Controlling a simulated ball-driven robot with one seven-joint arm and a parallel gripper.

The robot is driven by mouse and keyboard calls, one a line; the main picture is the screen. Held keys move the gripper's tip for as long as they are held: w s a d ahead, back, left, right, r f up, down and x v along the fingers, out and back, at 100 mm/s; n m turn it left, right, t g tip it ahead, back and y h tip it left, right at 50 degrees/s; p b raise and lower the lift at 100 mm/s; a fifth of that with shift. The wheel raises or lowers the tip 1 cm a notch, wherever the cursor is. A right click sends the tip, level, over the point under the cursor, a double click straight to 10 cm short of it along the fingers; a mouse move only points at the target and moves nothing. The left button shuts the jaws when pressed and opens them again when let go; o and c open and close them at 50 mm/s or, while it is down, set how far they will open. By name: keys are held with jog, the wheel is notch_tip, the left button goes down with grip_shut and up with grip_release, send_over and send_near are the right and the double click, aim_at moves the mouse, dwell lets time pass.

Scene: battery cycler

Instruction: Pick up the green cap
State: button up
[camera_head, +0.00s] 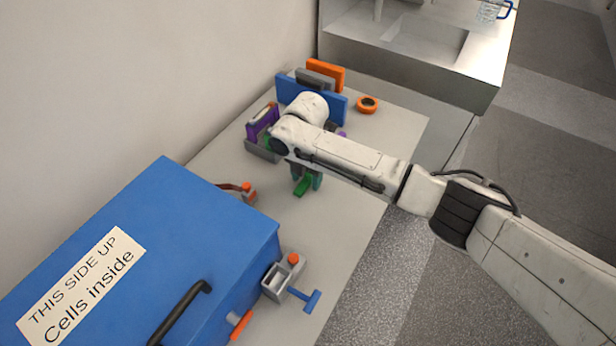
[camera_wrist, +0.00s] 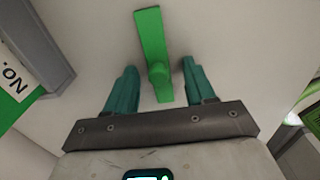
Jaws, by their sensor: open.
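The green cap (camera_wrist: 151,38) lies on the table in the wrist view, a flat bright green bar with a round knob at its near end. My gripper (camera_wrist: 158,80) is open, its two teal fingers on either side of the knob end, with a gap to each. I cannot tell how high the fingertips are above the table. In the head view the green cap (camera_head: 303,186) shows below my arm, close to the teal fingers (camera_head: 317,179). My arm hides part of the table there.
A large blue box (camera_head: 150,240) fills the near left. A grey holder (camera_head: 281,278) with a blue T-shaped piece (camera_head: 308,298) stands beside it. Blue, orange and purple parts stand at the table's back. An orange ring (camera_head: 367,105) lies at the back right.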

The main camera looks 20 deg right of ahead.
grip_shut()
dwell(0.5)
jog(key=shift+r, duration=0.1)
